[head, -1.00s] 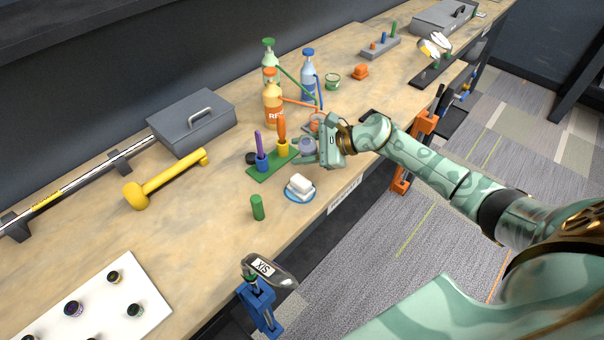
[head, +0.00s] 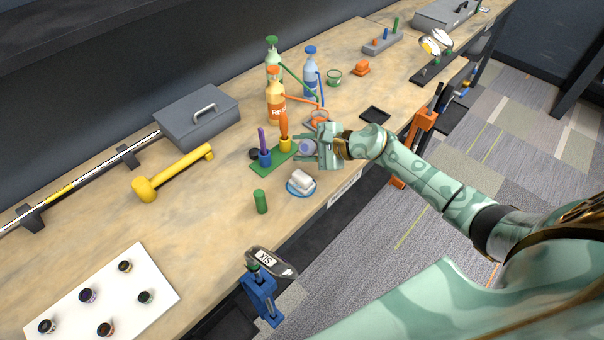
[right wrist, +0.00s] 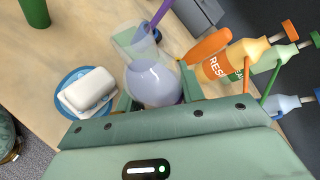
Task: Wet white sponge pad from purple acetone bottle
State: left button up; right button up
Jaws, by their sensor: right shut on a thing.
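My right gripper (head: 308,148) is shut on the purple acetone bottle (right wrist: 152,82), a translucent bottle with pale purple liquid. In the head view only a small lilac part of the bottle (head: 306,147) shows between the fingers. The white sponge pad (head: 303,179) lies on a blue round dish (head: 291,190) just in front of the gripper. In the right wrist view the pad (right wrist: 90,90) sits left of the bottle, apart from it. I cannot tell whether the pad is wet. My left gripper is not in view.
A green stand (head: 262,168) with purple- and orange-handled tools is left of the gripper. An orange bottle (head: 276,108) and green and blue spouted bottles stand behind. A green cylinder (head: 261,202) stands left of the dish. A clamp holding a club head (head: 268,262) is at the front edge.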

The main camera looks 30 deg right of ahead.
jog(key=shift+w+d+f+n+t+h+b, duration=0.25)
jog(key=shift+f+n+t+b, duration=0.1)
jog(key=shift+n, duration=0.2)
jog(key=shift+w+d+f+n+t+h+b, duration=0.15)
jog(key=shift+w+f+n+t+h+b, duration=0.15)
jog(key=shift+n, duration=0.25)
dwell(4.0)
jog(key=shift+d+r+n+t+h, duration=0.1)
jog(key=shift+r+n+t+h, duration=0.15)
jog(key=shift+r+n+t, duration=0.4)
dwell(2.2)
